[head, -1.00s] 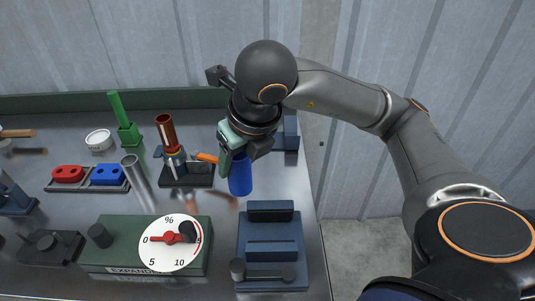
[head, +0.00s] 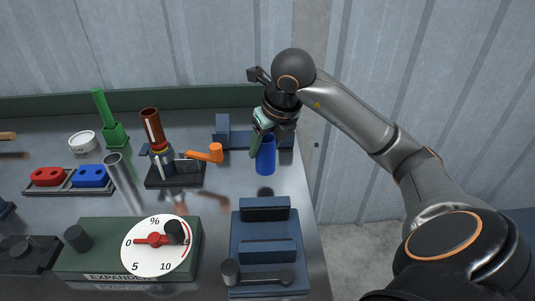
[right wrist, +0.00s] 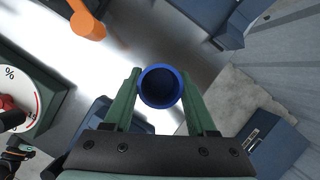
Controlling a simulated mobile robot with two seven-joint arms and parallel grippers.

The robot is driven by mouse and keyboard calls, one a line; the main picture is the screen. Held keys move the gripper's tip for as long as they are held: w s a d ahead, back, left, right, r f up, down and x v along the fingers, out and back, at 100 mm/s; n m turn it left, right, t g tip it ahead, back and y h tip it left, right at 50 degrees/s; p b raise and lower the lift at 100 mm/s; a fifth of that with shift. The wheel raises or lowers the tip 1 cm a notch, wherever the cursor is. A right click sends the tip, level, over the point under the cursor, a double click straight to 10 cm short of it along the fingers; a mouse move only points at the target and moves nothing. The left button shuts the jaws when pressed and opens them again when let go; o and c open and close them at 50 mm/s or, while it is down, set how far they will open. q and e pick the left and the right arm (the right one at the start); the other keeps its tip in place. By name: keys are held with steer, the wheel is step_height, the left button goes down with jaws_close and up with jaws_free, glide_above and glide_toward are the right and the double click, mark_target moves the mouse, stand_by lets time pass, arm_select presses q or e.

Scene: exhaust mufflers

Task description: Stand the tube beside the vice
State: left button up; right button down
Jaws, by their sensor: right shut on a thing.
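The blue tube (head: 265,156) is upright in my right gripper (head: 262,136), behind the vice. In the right wrist view the tube's round open end (right wrist: 160,86) sits between the two green fingers (right wrist: 160,105), which are shut on it. I cannot tell if its lower end touches the bench. The blue-grey vice (head: 265,236), with its jaws and front handle, stands at the bench's front right. A clear strip of bench lies between tube and vice.
A blue-grey fixture (head: 222,128) stands behind the tube. To the left is a black stand (head: 175,176) with a rust-coloured tube (head: 153,128) and an orange handle (head: 205,154). A green dial box (head: 90,245) is left of the vice. The bench's right edge is close by.

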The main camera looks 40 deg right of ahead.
steer(key=shift+d+f, duration=0.25)
steer(key=f, duration=0.3)
steer(key=shift+w+d, duration=0.15)
steer(key=shift+d, duration=0.05)
steer(key=shift+f, duration=0.25)
steer(key=shift+f+b, duration=0.15)
steer(key=shift+b, duration=0.2)
steer(key=shift+c, duration=1)
jaws_free()
